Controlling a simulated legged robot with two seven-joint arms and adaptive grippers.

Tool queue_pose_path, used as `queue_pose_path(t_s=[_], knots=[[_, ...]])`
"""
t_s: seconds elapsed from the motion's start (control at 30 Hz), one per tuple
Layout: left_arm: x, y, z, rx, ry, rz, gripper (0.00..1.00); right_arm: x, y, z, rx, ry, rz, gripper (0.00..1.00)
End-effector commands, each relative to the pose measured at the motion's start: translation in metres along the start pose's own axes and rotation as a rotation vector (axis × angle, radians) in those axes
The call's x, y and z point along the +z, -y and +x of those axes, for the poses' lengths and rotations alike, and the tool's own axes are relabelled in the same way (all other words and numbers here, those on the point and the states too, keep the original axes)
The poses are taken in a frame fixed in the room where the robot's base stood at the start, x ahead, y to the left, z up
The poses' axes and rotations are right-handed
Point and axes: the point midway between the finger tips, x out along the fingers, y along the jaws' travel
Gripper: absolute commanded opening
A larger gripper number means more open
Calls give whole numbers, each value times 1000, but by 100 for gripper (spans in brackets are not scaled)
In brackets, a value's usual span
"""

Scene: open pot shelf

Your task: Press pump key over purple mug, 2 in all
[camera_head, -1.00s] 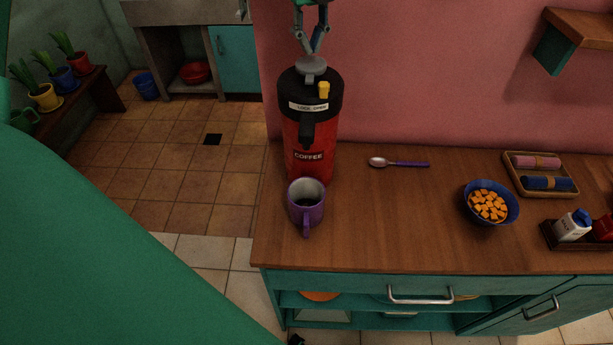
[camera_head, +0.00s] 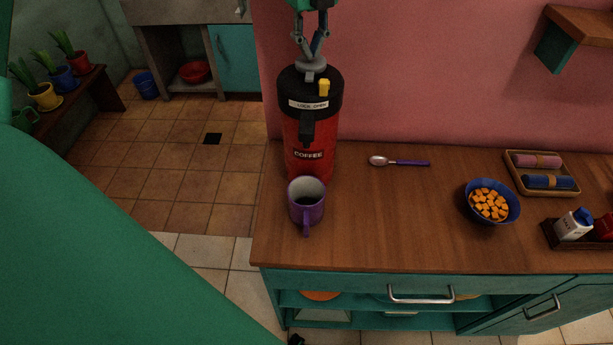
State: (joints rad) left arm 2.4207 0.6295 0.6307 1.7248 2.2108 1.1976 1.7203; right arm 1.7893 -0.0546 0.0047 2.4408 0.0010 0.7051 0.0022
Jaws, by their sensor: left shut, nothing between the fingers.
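A red coffee dispenser (camera_head: 306,133) with a black top stands upright at the counter's left end. Its grey round pump key (camera_head: 311,65) is on top, and a yellow lock tab (camera_head: 324,88) sits beside a "LOCK OPEN" label. The purple mug (camera_head: 308,211) stands upright in front, below the black spout (camera_head: 306,127), with something dark inside. My left gripper (camera_head: 311,54) is shut and empty, pointing down at the pump key; its fingertips are at or just above the key, and contact is hard to tell. My right gripper is out of view.
A spoon (camera_head: 400,162) lies on the wooden counter (camera_head: 390,220). A blue bowl of orange cubes (camera_head: 490,204), a tray with rolled cloths (camera_head: 541,172) and a carton tray (camera_head: 572,240) are to the right. The pink wall is close behind the dispenser.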

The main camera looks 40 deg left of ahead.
Motion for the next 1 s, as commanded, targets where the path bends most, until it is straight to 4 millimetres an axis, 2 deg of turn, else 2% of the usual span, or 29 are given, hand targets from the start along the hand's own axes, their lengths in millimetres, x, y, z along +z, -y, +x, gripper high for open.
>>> queue_pose_path(t_s=[0.73,1.0], knots=[[0,0,28,2,-1,-1,0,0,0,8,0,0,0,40],[0,0,26,2,-1,0,0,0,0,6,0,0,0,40]])
